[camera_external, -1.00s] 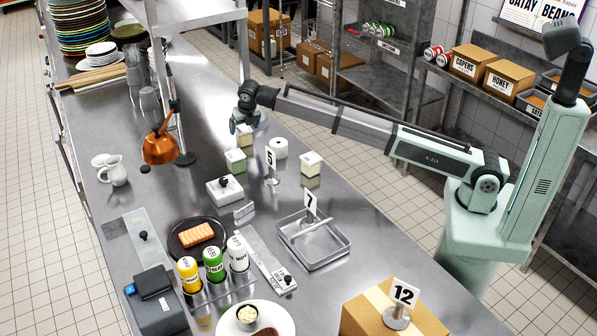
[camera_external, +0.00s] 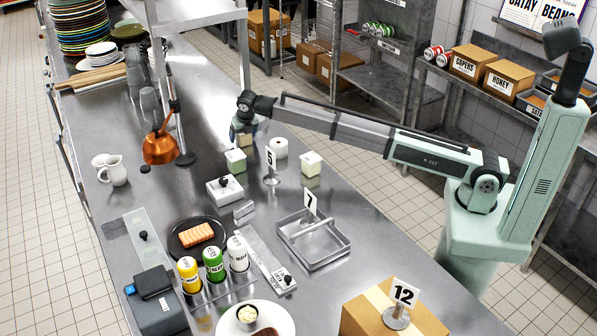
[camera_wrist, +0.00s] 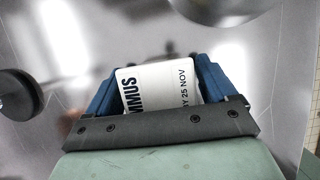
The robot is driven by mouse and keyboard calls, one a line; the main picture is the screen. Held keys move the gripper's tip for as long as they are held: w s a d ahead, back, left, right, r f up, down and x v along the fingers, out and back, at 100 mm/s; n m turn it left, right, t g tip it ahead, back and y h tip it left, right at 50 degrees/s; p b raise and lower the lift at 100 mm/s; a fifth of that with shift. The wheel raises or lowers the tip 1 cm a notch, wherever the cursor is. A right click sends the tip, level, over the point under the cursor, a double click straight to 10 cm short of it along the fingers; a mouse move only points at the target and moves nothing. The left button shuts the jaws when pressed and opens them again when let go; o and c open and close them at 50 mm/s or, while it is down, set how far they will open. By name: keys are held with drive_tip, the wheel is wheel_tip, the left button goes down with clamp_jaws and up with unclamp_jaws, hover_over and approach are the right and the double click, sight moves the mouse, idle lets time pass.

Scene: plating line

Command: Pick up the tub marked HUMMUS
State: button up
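The tub marked HUMMUS (camera_wrist: 158,86) has a white lid with dark lettering, partly hidden by my gripper's dark bar in the wrist view. In the external view this small tub (camera_external: 245,140) stands on the steel counter beneath my gripper. My gripper (camera_wrist: 160,82) has its two blue fingers apart, one on each side of the tub. They are very close to its sides; whether either touches is unclear. My gripper is also in the external view (camera_external: 243,128), low over the counter.
Two similar tubs stand nearby, one with a greenish body (camera_external: 235,161) and one to the right (camera_external: 311,163).

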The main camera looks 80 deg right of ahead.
drive_tip(key=c, duration=1)
